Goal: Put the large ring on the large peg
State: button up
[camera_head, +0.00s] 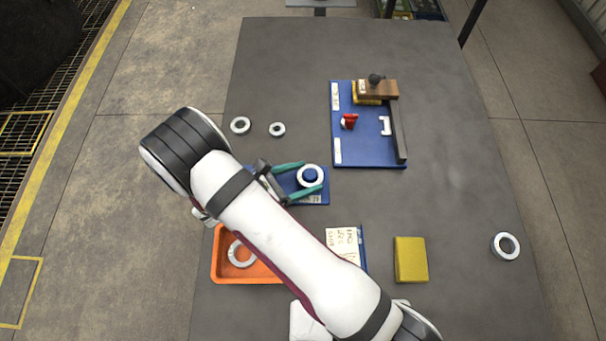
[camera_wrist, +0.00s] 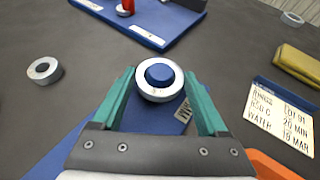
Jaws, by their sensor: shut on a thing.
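My gripper (camera_head: 303,179) has its teal fingers closed on the large ring (camera_head: 301,183), a pale grey ring. In the wrist view the same ring (camera_wrist: 159,97) sits between my fingertips (camera_wrist: 160,90). The round blue top of the large peg (camera_head: 310,175) shows inside the ring's hole; in the wrist view the peg (camera_wrist: 160,74) appears to stick up through it. How far down the ring sits is hard to tell. The peg's blue base (camera_head: 317,198) lies below, partly hidden by my gripper and arm.
Smaller rings (camera_head: 240,125) (camera_head: 277,129) lie up and left. Another ring (camera_head: 505,246) lies far right. An orange tray (camera_head: 217,268) holds a ring (camera_head: 241,263). A blue fixture board (camera_head: 360,152), a yellow block (camera_head: 410,260) and a note card (camera_head: 343,240) stand nearby.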

jog(key=shift+f, duration=0.25)
jog(key=o, duration=1.3)
jog(key=shift+v, duration=5.55)
jog(key=shift+f, duration=0.1)
